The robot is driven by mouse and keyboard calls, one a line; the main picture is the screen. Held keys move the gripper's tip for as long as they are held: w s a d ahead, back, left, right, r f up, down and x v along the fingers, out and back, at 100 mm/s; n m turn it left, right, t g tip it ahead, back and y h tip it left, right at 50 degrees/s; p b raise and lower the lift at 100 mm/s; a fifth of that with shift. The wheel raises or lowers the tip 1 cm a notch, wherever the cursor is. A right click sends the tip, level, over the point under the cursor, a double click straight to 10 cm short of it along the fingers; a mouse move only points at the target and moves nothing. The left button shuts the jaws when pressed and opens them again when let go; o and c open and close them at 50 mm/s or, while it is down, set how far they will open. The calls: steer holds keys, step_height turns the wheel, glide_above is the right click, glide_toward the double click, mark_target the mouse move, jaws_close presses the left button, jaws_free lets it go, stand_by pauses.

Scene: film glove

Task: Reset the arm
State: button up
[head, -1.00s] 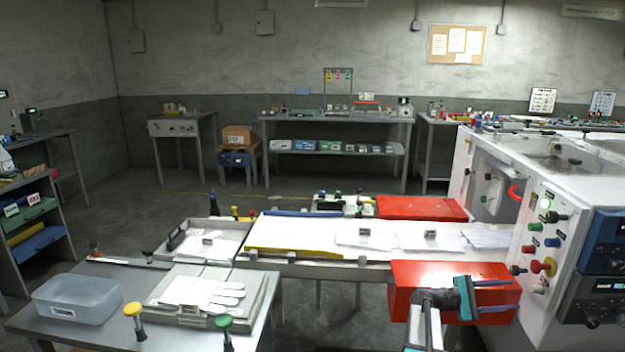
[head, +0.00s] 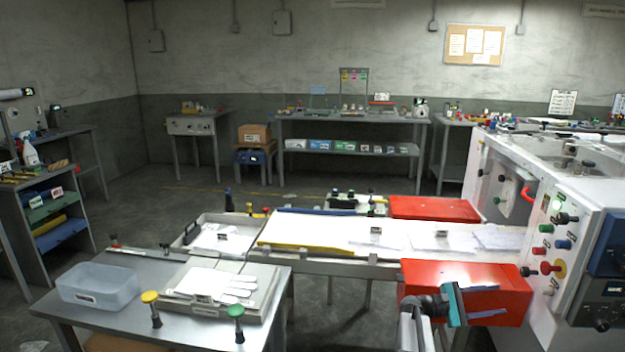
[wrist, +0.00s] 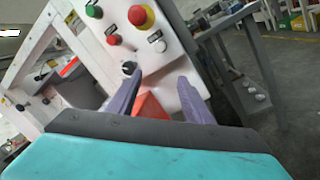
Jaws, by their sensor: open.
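My gripper (head: 503,301) is at the lower right of the head view, in front of a red box (head: 430,272) at the near side of the white conveyor table. Its two fingers point right and stand apart, with nothing between them. In the wrist view my gripper (wrist: 160,88) shows two purple-grey fingers spread apart and empty. Beyond them is a white machine panel (wrist: 113,20) with green and red buttons, a black knob and a red emergency button on yellow. A patch of red shows between the fingers.
The white machine (head: 520,190) stands at right, close to the gripper. A grey table (head: 215,335) at front left holds a clear bin (head: 98,287), a tray (head: 185,310), a yellow knob (head: 150,297) and a green knob (head: 236,311). Open floor lies behind.

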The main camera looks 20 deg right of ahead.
steer(key=w+a+f+n+t, duration=0.2)
steer(key=w+a+f, duration=0.2)
steer(key=a+f, duration=0.25)
steer(key=w+a+f+n+t, duration=0.2)
steer(key=w+a+f, duration=0.2)
steer(key=a+f, duration=0.3)
steer(key=s+a+f+t+y, duration=0.15)
steer(key=a+f+y, duration=0.25)
steer(key=a+f, duration=1.05)
steer(key=s+a+f+m+y, duration=0.2)
steer(key=s+a+f+y, duration=0.2)
steer(key=s+a, duration=0.3)
steer(key=s+a+f+m+g+y, duration=0.1)
steer(key=s+a+f+m+y, duration=0.2)
steer(key=a, duration=1.4)
steer(key=s+a+f+m+g+y, duration=0.1)
steer(key=s+a+f+m+y, duration=0.2)
steer(key=s+a+f+y, duration=0.3)
steer(key=s+a+f, duration=0.2)
steer(key=s+a, duration=0.3)
steer(key=a, duration=0.1)
steer(key=shift+a+p, duration=0.3)
steer(key=shift+p, duration=0.05)
steer(key=shift+g, duration=0.25)
steer(key=shift+c, duration=0.3)
